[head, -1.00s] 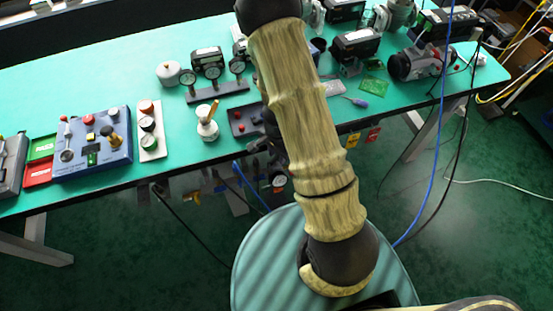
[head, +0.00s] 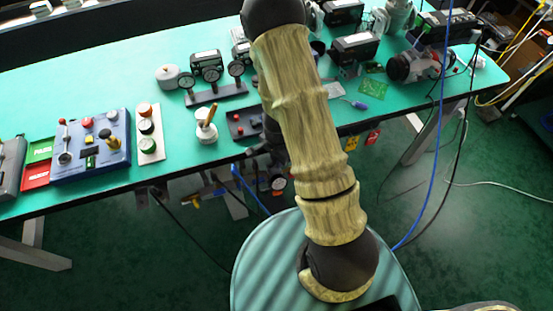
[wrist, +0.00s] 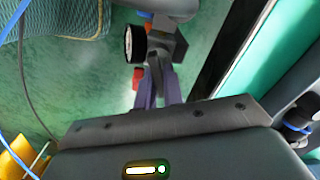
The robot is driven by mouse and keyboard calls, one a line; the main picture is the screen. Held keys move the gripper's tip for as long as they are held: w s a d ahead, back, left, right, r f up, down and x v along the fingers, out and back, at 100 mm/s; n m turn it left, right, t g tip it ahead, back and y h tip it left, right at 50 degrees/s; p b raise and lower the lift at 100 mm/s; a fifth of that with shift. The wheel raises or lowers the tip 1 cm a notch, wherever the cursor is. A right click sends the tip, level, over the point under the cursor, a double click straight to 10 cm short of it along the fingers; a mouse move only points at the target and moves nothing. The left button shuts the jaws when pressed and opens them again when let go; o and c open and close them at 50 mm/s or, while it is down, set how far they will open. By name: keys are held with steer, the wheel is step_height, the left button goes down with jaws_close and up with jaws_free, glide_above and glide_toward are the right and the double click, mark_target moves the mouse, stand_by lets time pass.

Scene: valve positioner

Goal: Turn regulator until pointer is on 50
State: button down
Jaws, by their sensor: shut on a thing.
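The regulator (wrist: 166,42) is a dark grey block in the upper middle of the wrist view. Its round gauge (wrist: 128,44) has a black rim and is seen nearly edge-on there. In the head view a small white dial (head: 277,182) shows below the table's front edge, beside my arm; its pointer is too small to read. My gripper (wrist: 158,72) reaches up to the regulator, its two fingers close together and shut on the regulator's near end. The gripped part is mostly hidden between the fingers. In the head view my arm covers most of the gripper.
The green table (head: 90,80) carries a blue control box (head: 92,145), a white button strip (head: 150,133), a gauge stand (head: 216,93) and several devices. A blue cable (head: 440,130) hangs at the right. The table edge runs close beside my gripper.

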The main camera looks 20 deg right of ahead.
steer(key=shift+a+m, duration=0.1)
steer(key=shift+m, duration=0.7)
steer(key=shift+a, duration=0.2)
steer(key=c, duration=1.6)
jaws_free()
steer(key=shift+o, duration=0.4)
steer(key=shift+s+d, duration=0.1)
steer(key=shift+d, duration=0.2)
steer(key=shift+r, duration=0.4)
step_height(320, 180, up, 17)
steer(key=p, duration=0.7)
steer(key=shift+f, duration=0.2)
